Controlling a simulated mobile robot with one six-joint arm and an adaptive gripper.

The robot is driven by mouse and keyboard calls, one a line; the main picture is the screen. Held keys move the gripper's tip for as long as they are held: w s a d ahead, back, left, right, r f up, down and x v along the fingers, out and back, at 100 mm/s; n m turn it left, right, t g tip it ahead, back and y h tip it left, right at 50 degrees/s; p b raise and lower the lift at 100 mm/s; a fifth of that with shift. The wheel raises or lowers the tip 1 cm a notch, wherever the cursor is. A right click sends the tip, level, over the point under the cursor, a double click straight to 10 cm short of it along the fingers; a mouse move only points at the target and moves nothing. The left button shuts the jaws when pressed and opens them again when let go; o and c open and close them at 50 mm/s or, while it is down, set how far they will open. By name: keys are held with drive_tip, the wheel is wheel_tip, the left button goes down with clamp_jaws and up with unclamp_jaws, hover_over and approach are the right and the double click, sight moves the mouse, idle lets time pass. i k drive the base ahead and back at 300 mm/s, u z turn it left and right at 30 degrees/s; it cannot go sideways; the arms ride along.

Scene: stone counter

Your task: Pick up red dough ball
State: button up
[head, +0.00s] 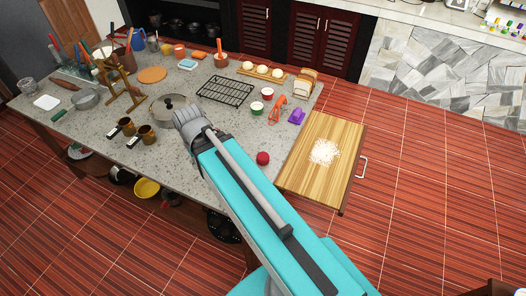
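The red dough ball (263,158) sits on the speckled stone counter (225,145) near its front right edge, just right of my turquoise arm. My gripper (186,114) is at the grey far end of my arm, over the middle of the counter. It is up and to the left of the ball in the picture and apart from it. Its fingers cannot be made out, so I cannot tell whether it is open or shut. Nothing covers the ball.
A wooden board (335,131) with white flour (324,152) adjoins the counter's right end. A lidded pot (167,108) stands left of my gripper. A black wire rack (225,91) lies behind it. Small bowls (257,108) and a purple object (297,117) stand behind the ball. Counter around the ball is clear.

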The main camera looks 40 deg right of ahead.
sight(262, 157)
drive_tip(key=z, duration=0.7)
drive_tip(key=k, duration=0.65)
drive_tip(key=u, duration=0.4)
